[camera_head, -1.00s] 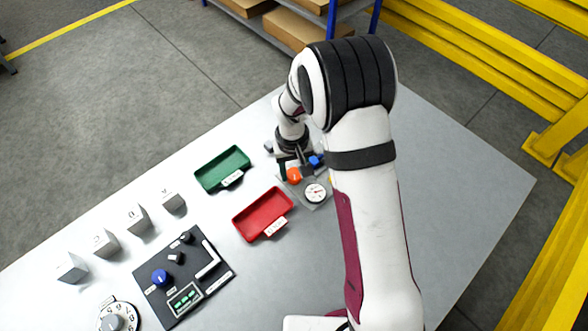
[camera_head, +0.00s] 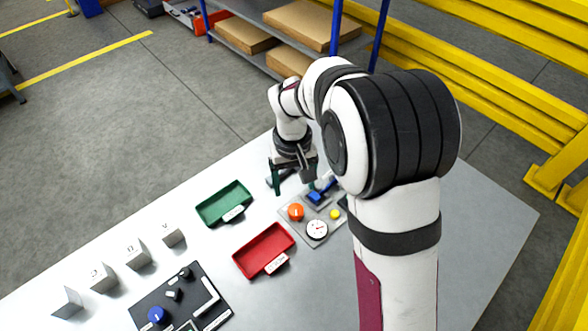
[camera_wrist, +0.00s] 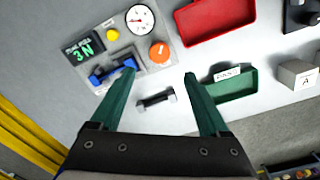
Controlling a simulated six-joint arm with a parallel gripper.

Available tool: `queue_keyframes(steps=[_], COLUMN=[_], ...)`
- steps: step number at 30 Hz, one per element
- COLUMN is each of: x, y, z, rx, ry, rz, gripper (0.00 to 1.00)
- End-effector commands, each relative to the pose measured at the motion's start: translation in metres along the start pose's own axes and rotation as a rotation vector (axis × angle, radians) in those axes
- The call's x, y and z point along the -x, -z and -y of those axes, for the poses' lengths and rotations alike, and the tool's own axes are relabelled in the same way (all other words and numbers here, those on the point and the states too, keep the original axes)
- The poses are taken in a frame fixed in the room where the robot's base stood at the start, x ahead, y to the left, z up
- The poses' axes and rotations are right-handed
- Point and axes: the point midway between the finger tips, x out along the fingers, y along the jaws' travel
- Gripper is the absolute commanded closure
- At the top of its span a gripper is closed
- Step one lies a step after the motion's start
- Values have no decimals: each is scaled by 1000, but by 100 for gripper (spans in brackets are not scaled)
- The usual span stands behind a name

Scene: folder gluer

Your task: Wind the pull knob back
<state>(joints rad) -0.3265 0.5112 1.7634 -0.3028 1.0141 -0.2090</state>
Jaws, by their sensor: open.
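An orange round knob (camera_head: 296,212) with a white pointer mark sits on a grey panel (camera_head: 291,228); it also shows in the wrist view (camera_wrist: 159,52). Beside it are a white dial gauge (camera_wrist: 140,18), a yellow button (camera_wrist: 113,35), a blue handle (camera_wrist: 112,73) and a dark display (camera_wrist: 83,48) with green characters. I cannot read a pull label on the orange knob. My gripper (camera_head: 292,184) is open and empty, above the table behind the panel. In the wrist view its green fingers (camera_wrist: 159,75) are apart, with the knob beyond them, between their tips and untouched.
A green tray (camera_head: 208,216) and red tray (camera_head: 250,262) stand left of the panel. Several labelled blocks and a black control panel (camera_head: 205,318) are farther left. The table's right side looks clear.

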Motion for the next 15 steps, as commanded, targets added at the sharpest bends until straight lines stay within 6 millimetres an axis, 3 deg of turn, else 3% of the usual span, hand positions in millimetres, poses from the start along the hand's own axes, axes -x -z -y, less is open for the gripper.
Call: queue_keyframes(steps=[3, 6, 15], x=[30, 46, 55], y=[0, 0, 0], z=[0, 0, 0], rx=[-1, 1, 0], ry=[0, 0, 0], rz=[-3, -1, 1], gripper=[21, 21, 21])
